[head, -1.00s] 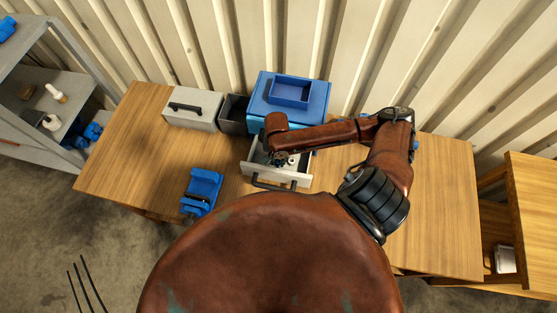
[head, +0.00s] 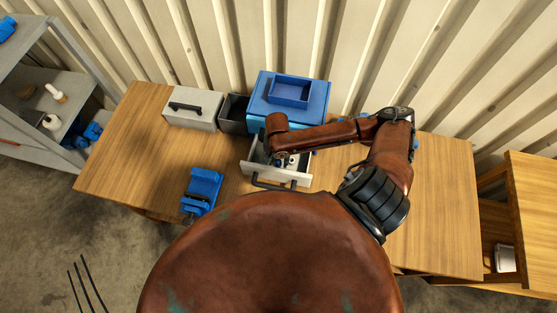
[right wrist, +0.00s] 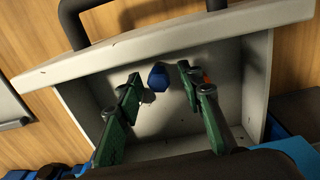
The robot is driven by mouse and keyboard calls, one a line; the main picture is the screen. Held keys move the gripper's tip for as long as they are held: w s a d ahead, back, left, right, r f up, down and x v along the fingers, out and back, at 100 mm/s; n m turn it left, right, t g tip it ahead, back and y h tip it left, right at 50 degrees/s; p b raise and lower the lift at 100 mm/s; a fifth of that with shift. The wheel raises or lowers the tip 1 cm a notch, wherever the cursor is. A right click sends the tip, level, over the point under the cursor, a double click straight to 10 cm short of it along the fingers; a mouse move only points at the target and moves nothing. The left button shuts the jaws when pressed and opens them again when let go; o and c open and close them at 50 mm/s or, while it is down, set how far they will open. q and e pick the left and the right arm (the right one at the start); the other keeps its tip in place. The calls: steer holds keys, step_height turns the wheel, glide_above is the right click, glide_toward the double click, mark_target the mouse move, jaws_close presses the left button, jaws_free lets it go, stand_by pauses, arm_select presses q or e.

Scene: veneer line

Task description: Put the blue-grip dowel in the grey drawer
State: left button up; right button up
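The grey drawer (head: 283,176) is pulled out at the middle of the bench, its dark handle facing me. In the right wrist view I look down into the drawer (right wrist: 185,48). A blue piece (right wrist: 158,77), which looks like the dowel's grip, is inside its walls; the rest of the dowel is hidden or too foreshortened to make out. My right gripper (right wrist: 159,74) is in the drawer with its green fingers apart, one on each side of the blue piece, with gaps visible. In the head view this gripper (head: 284,161) is small and partly covered by my arm.
A blue cabinet (head: 262,100) with a blue tray (head: 291,93) on it stands behind the drawer. A dark bin (head: 233,113) and a grey box with a handle (head: 196,112) are left of it. A blue vise (head: 203,187) sits at the front edge. The bench's left part is clear.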

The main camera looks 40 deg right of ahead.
mark_target(278, 161)
arm_select(q)
steer(key=shift+w+f, duration=0.3)
steer(key=shift+w, duration=0.35)
arm_select(e)
step_height(278, 161, up, 12)
